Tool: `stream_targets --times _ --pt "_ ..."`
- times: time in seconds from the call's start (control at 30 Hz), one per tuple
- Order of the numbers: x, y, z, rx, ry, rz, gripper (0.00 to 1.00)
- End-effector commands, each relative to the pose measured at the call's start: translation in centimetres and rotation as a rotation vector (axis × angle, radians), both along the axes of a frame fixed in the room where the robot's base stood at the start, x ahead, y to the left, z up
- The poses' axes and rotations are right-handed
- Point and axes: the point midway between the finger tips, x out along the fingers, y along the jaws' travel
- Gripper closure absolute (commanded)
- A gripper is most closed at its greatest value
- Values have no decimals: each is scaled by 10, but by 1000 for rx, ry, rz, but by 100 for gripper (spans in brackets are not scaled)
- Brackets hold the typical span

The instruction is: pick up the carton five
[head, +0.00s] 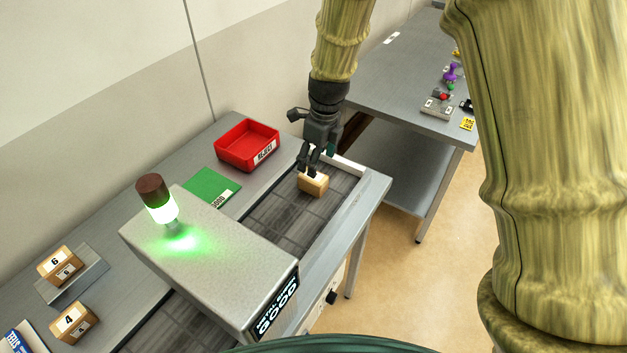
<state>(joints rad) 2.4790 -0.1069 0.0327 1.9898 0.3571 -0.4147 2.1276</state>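A small tan carton (313,186) sits on the dark conveyor belt, past the grey hood. A white patch shows on its top, but no number can be read, so I cannot tell from its face that it is carton five. My gripper (311,172) reaches down from above, with its dark fingers at the carton's top and far left side. The fingers partly hide the carton, and whether they touch or grip it cannot be made out. Two other cartons stand at the lower left, one marked 6 (58,266) and one marked 4 (75,322).
The grey hood (205,262) spans the conveyor (294,222), with a green-lit lamp (157,199) on top and a display reading GOOD. A red REJECT tray (246,146) and a green GOOD mat (211,188) lie beside the belt. Another table (400,80) stands behind right.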

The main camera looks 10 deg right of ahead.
Motion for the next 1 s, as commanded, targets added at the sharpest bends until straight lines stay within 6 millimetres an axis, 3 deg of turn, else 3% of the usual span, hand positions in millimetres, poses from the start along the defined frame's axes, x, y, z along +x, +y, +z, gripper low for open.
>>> stream_targets --times 0.2,0.47,1.0 --pt "1 0 -18 0 2 -3 30" --pt "1 0 -26 0 2 -4 30" --pt "3 6 -69 0 1 -5 30"
